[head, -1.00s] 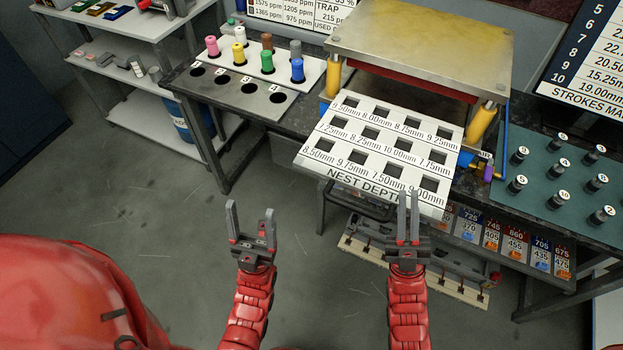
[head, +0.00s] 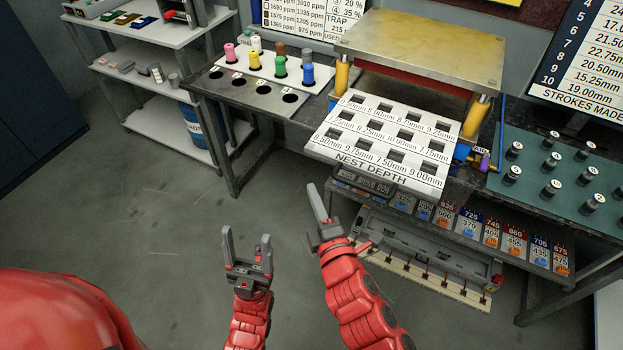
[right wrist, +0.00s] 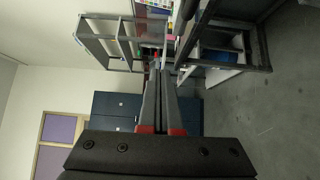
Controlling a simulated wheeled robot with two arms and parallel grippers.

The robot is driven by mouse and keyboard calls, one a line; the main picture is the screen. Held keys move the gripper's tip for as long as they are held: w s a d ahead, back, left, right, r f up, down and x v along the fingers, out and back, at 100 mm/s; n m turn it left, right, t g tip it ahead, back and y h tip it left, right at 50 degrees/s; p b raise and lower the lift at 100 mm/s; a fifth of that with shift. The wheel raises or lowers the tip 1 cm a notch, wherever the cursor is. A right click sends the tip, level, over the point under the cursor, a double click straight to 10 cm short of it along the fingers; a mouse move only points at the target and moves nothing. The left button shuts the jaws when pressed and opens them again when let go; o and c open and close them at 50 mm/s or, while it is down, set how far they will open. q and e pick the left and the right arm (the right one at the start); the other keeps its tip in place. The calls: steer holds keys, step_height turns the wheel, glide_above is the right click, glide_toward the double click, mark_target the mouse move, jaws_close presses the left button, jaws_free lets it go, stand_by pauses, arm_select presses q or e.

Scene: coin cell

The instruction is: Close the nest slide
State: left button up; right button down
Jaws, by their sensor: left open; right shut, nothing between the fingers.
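The nest slide (head: 372,168) is a white plate with rows of square pockets, depth labels and a "NEST DEPTH" front strip. It sticks out toward me from under the press's top plate (head: 420,48), between the yellow posts. My right gripper (head: 314,190) is shut and empty, below and left of the slide's front edge, apart from it in the picture. Its closed fingers also show in the right wrist view (right wrist: 160,72), with no slide visible there. My left gripper (head: 246,235) is open and empty, lower left, over the floor.
A rack (head: 270,68) with coloured pegs stands on the bench left of the press. A green mat (head: 560,185) with black numbered pegs lies right. Labelled bins (head: 465,225) sit below the bench. Open floor lies left of my grippers.

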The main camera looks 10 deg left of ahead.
steer(key=p, duration=0.2)
glide_toward(305, 143)
steer(key=a, duration=0.4)
steer(key=w, duration=0.2)
steer(key=w+d+p, duration=0.1)
steer(key=w, duration=0.1)
steer(key=shift+w+r, duration=0.15)
steer(key=shift+w, duration=0.05)
steer(key=shift+w+d, duration=0.1)
steer(key=shift+w, duration=0.3)
